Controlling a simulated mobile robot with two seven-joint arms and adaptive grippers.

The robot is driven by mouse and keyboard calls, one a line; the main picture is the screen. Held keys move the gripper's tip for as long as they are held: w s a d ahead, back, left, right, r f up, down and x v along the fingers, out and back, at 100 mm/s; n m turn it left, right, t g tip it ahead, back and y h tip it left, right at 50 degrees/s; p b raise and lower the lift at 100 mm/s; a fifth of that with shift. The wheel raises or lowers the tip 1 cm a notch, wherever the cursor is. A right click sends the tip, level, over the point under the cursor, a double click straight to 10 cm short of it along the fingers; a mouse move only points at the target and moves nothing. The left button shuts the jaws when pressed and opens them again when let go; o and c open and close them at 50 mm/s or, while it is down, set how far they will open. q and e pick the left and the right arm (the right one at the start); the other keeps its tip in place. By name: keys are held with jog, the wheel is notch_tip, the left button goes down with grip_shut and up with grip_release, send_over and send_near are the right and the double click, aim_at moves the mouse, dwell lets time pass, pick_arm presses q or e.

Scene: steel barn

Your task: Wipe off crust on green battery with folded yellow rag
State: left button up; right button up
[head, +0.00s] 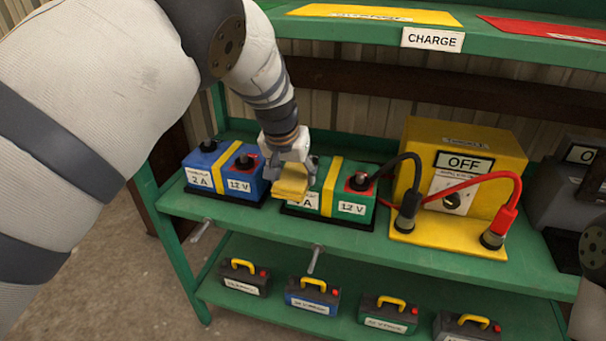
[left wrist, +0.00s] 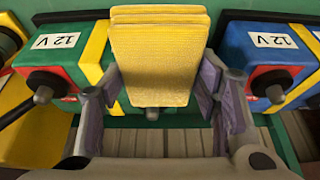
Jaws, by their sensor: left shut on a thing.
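The green battery (head: 330,203) stands on the green bench shelf, with a yellow band, a red terminal patch at its right end and a 12 V label. It also shows in the left wrist view (left wrist: 92,25). My left gripper (head: 292,170) is shut on the folded yellow rag (head: 291,184), over the battery's left end. I cannot see any crust, nor tell whether the rag touches the battery. My right gripper is not in view.
A blue battery (head: 228,181) stands close on the left. A yellow charger box (head: 470,150) marked OFF stands on the right, with black and red clamp cables beside the green battery. A shelf with a CHARGE sign (head: 432,39) overhangs behind. Several small batteries sit on the lower shelf.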

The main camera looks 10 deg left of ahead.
aim_at(311, 188)
pick_arm(q)
jog(key=shift+s+d+f, duration=0.1)
jog(key=shift+d+f, duration=0.05)
jog(key=shift+d, duration=0.8)
jog(key=shift+s+d+f, duration=0.1)
jog(key=shift+d, duration=0.85)
jog(key=shift+a, duration=2)
jog(key=d, duration=0.4)
jog(key=shift+w+a+r, duration=0.1)
jog(key=shift+a+r, duration=0.05)
jog(key=shift+a, duration=0.9)
jog(key=shift+w+a+r, duration=0.1)
jog(key=shift+a+r, duration=0.05)
jog(key=shift+a, duration=0.85)
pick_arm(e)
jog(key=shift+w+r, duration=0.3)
pick_arm(q)
notch_tip(311, 188, up, 6)
jog(key=shift+p, duration=0.6)
jog(key=shift+r, duration=0.25)
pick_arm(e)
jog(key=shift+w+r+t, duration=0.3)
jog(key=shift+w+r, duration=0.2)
